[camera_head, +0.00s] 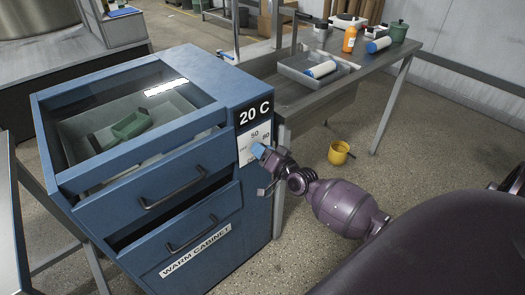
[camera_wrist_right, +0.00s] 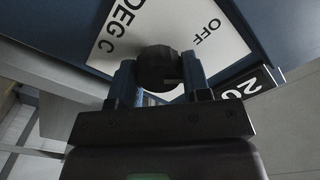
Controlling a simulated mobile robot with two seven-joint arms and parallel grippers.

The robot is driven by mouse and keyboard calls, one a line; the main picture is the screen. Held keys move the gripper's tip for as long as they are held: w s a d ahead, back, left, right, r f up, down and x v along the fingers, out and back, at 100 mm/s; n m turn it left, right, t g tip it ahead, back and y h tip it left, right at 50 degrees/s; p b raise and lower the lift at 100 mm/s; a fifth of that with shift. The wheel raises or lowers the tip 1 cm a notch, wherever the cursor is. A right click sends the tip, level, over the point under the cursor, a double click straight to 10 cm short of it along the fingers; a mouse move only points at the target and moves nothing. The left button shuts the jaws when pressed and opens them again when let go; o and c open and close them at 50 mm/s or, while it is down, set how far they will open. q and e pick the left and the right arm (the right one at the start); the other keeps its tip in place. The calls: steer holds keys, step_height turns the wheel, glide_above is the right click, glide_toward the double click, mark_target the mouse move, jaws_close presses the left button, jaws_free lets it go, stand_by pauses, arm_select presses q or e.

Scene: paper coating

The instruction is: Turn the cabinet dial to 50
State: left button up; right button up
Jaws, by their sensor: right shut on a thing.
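The blue warm cabinet (camera_head: 215,92) stands at centre left in the head view. Its front carries a white dial plate (camera_head: 247,148) marked with 50 and 60, below a black display (camera_head: 254,114) reading 20 C. My right gripper (camera_head: 258,150) is at the plate and hides the dial there. In the right wrist view the round black dial (camera_wrist_right: 159,68) sits between the two fingers of my right gripper (camera_wrist_right: 160,80), which is shut on it. OFF and DEG C show on the plate (camera_wrist_right: 195,30) around it. The dial's pointer cannot be made out. My left gripper is not in view.
The cabinet's upper drawer (camera_head: 160,190) stands partly open, with a green scoop (camera_head: 131,124) in a bin under the glass top. A grey table (camera_head: 300,97) with a tray (camera_head: 295,68) and bottles stands behind. A yellow cup (camera_head: 339,153) is on the floor.

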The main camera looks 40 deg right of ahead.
steer(key=m, duration=0.5)
steer(key=shift+f+b, duration=0.15)
steer(key=shift+b, duration=0.25)
steer(key=shift+m, duration=1.6)
steer(key=o, duration=0.9)
steer(key=shift+d, duration=0.1)
steer(key=shift+s, duration=0.1)
steer(key=s, duration=1)
steer(key=shift+s+d, duration=0.3)
steer(key=shift+d, duration=0.1)
